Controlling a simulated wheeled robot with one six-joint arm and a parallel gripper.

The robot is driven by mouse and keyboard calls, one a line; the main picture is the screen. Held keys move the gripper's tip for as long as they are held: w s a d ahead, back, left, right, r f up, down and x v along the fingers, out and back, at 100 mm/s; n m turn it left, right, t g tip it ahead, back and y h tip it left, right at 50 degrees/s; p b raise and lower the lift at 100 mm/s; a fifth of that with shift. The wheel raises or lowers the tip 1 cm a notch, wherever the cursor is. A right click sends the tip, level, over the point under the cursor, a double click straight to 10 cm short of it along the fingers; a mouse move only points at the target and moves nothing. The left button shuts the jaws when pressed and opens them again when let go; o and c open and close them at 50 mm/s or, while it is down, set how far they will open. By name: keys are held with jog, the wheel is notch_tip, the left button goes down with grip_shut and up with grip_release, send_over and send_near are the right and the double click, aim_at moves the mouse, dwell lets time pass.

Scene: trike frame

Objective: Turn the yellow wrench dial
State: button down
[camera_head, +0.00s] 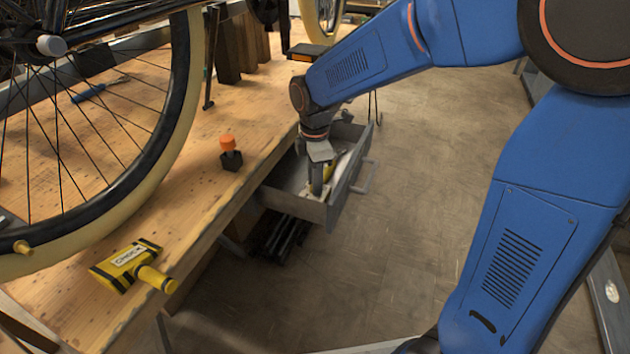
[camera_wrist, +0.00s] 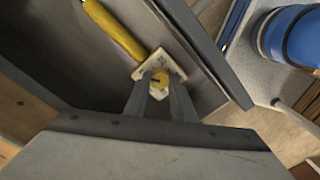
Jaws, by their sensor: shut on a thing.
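The yellow wrench lies in the open grey drawer. Its yellow handle (camera_wrist: 116,30) runs toward the top left in the wrist view, and a little of its yellow (camera_head: 329,173) shows beside my gripper in the head view. At its near end is a pale square plate (camera_wrist: 177,57) with a small round yellow dial (camera_wrist: 160,77). My gripper (camera_wrist: 160,86) reaches down into the drawer, with one finger on each side of the dial, shut on it. In the head view my gripper (camera_head: 316,192) partly hides the wrench.
The drawer (camera_head: 318,213) sticks out from the wooden workbench (camera_head: 185,190), its walls close around my gripper. On the bench are a bicycle wheel (camera_head: 183,110), an orange-topped black object (camera_head: 230,152) and a yellow-black block (camera_head: 125,264). Open floor (camera_head: 430,150) lies right of the drawer.

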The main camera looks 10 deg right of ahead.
jog(key=shift+m, duration=0.3)
jog(key=m, duration=1.2)
jog(key=shift+m, duration=0.4)
jog(key=m, duration=0.5)
jog(key=shift+t, duration=0.3)
jog(key=m, duration=0.5)
jog(key=shift+s, duration=0.1)
jog(key=c, duration=1.5)
grip_release()
